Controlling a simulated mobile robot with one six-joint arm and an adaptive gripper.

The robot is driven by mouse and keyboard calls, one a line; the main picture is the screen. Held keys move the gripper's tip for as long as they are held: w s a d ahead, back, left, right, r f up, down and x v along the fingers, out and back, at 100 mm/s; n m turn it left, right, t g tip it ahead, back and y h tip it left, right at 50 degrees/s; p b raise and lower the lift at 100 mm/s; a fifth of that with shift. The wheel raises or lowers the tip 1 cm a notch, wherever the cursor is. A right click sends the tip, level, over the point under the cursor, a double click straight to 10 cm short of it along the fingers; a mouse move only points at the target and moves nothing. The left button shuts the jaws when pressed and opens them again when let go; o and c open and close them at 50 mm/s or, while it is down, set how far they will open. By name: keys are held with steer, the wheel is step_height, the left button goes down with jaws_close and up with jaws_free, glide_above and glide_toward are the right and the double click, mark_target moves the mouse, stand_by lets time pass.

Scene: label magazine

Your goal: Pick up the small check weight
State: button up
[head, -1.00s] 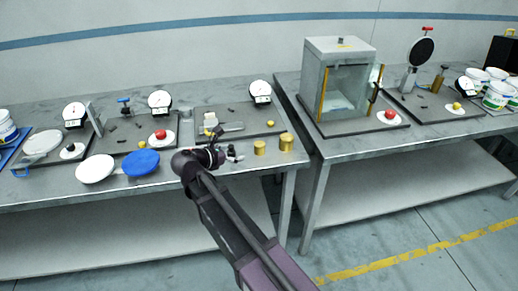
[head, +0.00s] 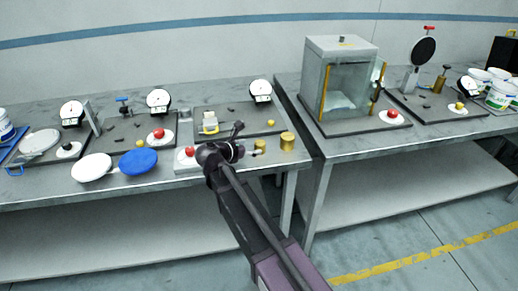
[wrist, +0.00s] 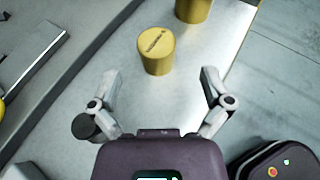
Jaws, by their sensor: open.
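The small check weight (head: 259,146) is a short brass cylinder standing upright near the front right corner of the left bench. A larger brass weight (head: 287,141) stands just right of it. In the wrist view the small weight (wrist: 155,52) is centred ahead of my fingers, and the larger one (wrist: 193,10) is cut off by the top edge. My gripper (head: 247,142) is open and empty, just left of the small weight in the head view. In the wrist view its fingers (wrist: 161,76) are spread wide, with the weight beyond and between their tips.
The weights share a light metal plate (wrist: 119,62) along the bench edge. A dark tray (head: 236,129) with a dial and small parts lies behind. A red knob (head: 190,152) is left of my gripper. A gap separates the left bench from the right one.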

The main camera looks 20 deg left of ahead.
mark_target(256, 145)
steer(key=shift+a+b+x, duration=0.2)
steer(key=shift+b+x, duration=0.45)
steer(key=shift+x, duration=2.05)
steer(key=shift+r, duration=0.1)
jaws_close()
steer(key=shift+r, duration=0.15)
step_height(256, 145, up, 3)
steer(key=p, duration=0.3)
steer(key=shift+r, duration=0.2)
steer(key=s+a, duration=0.2)
steer(key=s, duration=0.5)
steer(key=s+a+r+p, duration=0.1)
steer(key=s+a, duration=0.1)
steer(key=s, duration=0.6)
steer(key=shift+s, duration=0.2)
steer(key=shift+a+r, duration=0.1)
steer(key=shift+r, duration=0.05)
